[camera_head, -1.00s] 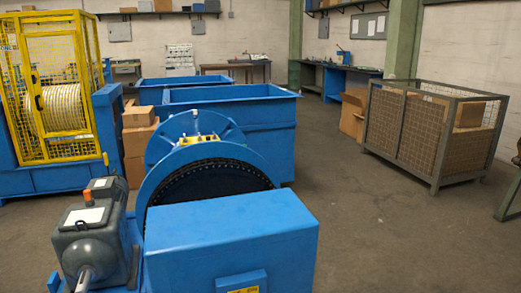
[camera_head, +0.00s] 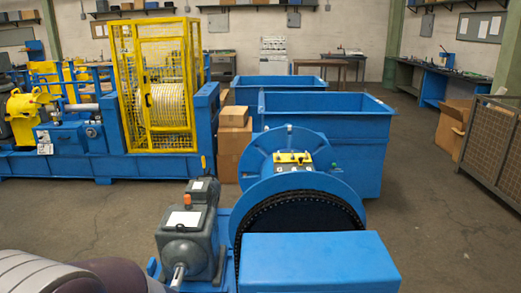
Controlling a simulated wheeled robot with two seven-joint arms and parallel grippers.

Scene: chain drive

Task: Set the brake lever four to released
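No part that I can identify as brake lever four shows. The blue chain drive (camera_head: 318,262) stands close in front, with a large round wheel guard (camera_head: 345,197) and a dark chain wheel (camera_head: 300,222). A small yellow plate (camera_head: 293,158) with small fittings sits on top behind the wheel; they are too small to tell apart. A grey motor (camera_head: 187,235) with an orange knob is at its left. Neither of my grippers is in view.
A blue machine with a yellow mesh cage (camera_head: 163,75) stands at the left. Cardboard boxes (camera_head: 233,137) and blue bins (camera_head: 330,125) are behind the drive. A mesh crate (camera_head: 490,145) stands at right. Floor (camera_head: 440,225) is clear at right.

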